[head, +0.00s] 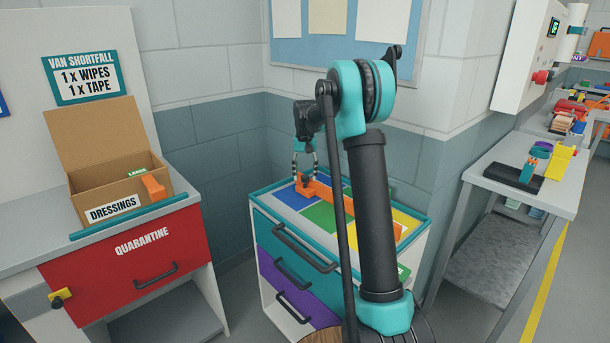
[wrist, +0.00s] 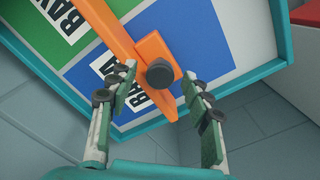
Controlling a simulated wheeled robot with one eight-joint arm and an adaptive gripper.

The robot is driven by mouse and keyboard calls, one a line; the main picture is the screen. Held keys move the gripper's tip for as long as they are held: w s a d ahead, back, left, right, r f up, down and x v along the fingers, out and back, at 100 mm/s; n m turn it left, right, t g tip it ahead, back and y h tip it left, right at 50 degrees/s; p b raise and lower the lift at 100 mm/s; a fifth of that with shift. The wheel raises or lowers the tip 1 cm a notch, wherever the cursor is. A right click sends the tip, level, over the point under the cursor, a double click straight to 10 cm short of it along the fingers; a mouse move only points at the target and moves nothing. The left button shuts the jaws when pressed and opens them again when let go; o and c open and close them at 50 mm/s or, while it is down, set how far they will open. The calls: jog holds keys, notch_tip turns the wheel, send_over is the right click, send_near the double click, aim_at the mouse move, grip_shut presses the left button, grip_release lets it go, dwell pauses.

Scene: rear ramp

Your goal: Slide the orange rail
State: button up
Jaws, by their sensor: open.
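The orange rail (head: 350,205) lies across the colored top of the teal-trimmed drawer cart (head: 338,222), partly hidden behind my arm. In the wrist view, the rail (wrist: 122,27) runs slantwise over green and blue panels, and an orange plate with a dark round knob (wrist: 160,73) sits on it. My gripper (head: 306,180) is over the rail's left end in the head view. In the wrist view, my gripper (wrist: 160,78) is open, with one finger on each side of the knob and visible gaps to it. I cannot tell how far the fingertips are above the panel.
A red quarantine drawer (head: 130,262) and an open cardboard dressings box (head: 118,190) stand at left, with an orange piece in the box. A grey bench (head: 530,180) holds tools at right. Walls stand close behind the cart.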

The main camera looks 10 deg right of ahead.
jog(key=shift+f, duration=0.1)
grip_shut()
dwell(0.3)
jog(key=shift+s+a, duration=0.1)
jog(key=s+a, duration=0.2)
jog(key=a, duration=0.2)
jog(key=s+a, duration=0.3)
jog(key=a, duration=0.1)
jog(key=s+a, duration=0.3)
jog(key=a, duration=0.1)
jog(key=shift+s+a, duration=0.2)
jog(key=shift+a, duration=0.1)
grip_release()
jog(key=shift+a, duration=0.1)
notch_tip(320, 180, up, 12)
dwell(0.3)
